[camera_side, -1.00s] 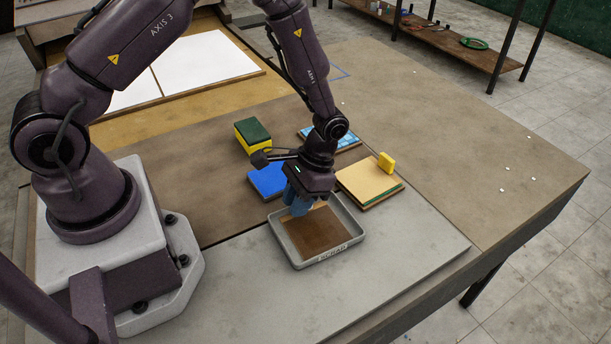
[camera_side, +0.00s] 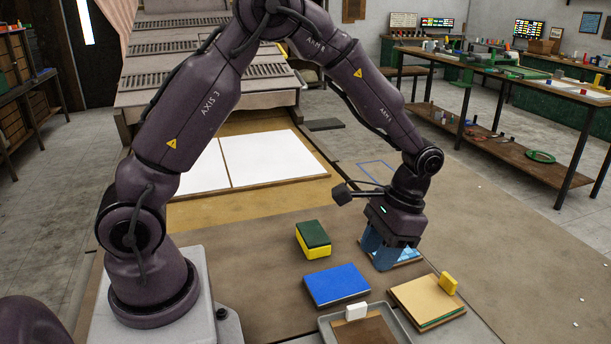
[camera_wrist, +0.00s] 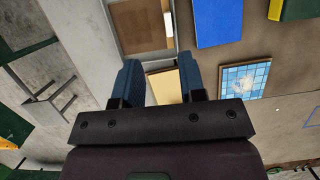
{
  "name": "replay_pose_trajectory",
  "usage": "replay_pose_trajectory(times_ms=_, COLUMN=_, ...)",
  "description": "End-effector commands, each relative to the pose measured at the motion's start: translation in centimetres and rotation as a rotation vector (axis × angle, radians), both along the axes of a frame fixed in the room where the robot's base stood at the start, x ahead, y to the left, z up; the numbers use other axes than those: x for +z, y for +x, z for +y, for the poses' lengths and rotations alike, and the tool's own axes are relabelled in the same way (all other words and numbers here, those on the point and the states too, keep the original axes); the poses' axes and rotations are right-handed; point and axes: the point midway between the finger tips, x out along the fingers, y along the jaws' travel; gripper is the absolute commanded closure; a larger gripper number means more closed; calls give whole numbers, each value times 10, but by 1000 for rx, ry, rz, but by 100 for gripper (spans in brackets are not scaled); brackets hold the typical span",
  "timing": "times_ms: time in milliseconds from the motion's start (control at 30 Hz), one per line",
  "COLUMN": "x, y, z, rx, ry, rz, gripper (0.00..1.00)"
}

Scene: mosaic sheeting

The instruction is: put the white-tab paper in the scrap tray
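The white-tab paper (camera_side: 372,330), a brown sheet with a white tab at its far edge, lies in the grey scrap tray (camera_side: 322,326), partly cut off at the bottom of the side view. In the wrist view the brown paper (camera_wrist: 143,20) lies inside the tray's rim, its white tab at the right edge. My gripper (camera_side: 379,260) is raised beyond the tray, in front of the blue mosaic panel in the side view. Its two blue fingers are apart, with a clear gap in the wrist view (camera_wrist: 159,62). Nothing is held between them.
A tan stack with a yellow tab (camera_side: 424,299) sits right of the tray. A blue sheet (camera_side: 336,284), a green-and-yellow sponge (camera_side: 313,239) and the mosaic panel (camera_side: 408,253) lie farther back. White boards (camera_side: 265,158) lie behind. The right tabletop is largely clear.

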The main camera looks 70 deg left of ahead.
Motion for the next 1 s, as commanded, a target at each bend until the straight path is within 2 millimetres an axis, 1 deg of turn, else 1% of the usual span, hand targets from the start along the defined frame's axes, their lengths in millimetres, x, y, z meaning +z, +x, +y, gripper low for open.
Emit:
replay_pose_trajectory(times_ms=33, x=22, y=-3, z=2, rx=0, ry=4, rz=-52, gripper=62)
replay_pose_trajectory(times_ms=67, x=35, y=-6, z=3, rx=0, ry=5, rz=-82, gripper=62)
replay_pose_trajectory(times_ms=100, x=51, y=-11, z=4, rx=1, ry=7, rz=-125, gripper=62)
replay_pose_trajectory(times_ms=167, x=76, y=-21, z=7, rx=1, ry=9, rz=-191, gripper=62)
replay_pose_trajectory(times_ms=200, x=90, y=-28, z=8, rx=3, ry=11, rz=-233, gripper=62)
replay_pose_trajectory(times_ms=300, x=123, y=-49, z=11, rx=8, ry=10, rz=-342, gripper=62)
replay_pose_trajectory(times_ms=400, x=149, y=-74, z=14, rx=13, ry=8, rz=-451, gripper=62)
replay_pose_trajectory(times_ms=500, x=169, y=-99, z=17, rx=18, ry=3, rz=-557, gripper=62)
replay_pose_trajectory(times_ms=600, x=181, y=-123, z=18, rx=22, ry=-4, rz=-654, gripper=62)
replay_pose_trajectory(times_ms=733, x=188, y=-145, z=20, rx=27, ry=-14, rz=-747, gripper=62)
replay_pose_trajectory(times_ms=833, x=189, y=-154, z=20, rx=28, ry=-19, rz=-791, gripper=62)
replay_pose_trajectory(times_ms=1000, x=190, y=-159, z=20, rx=29, ry=-22, rz=-811, gripper=62)
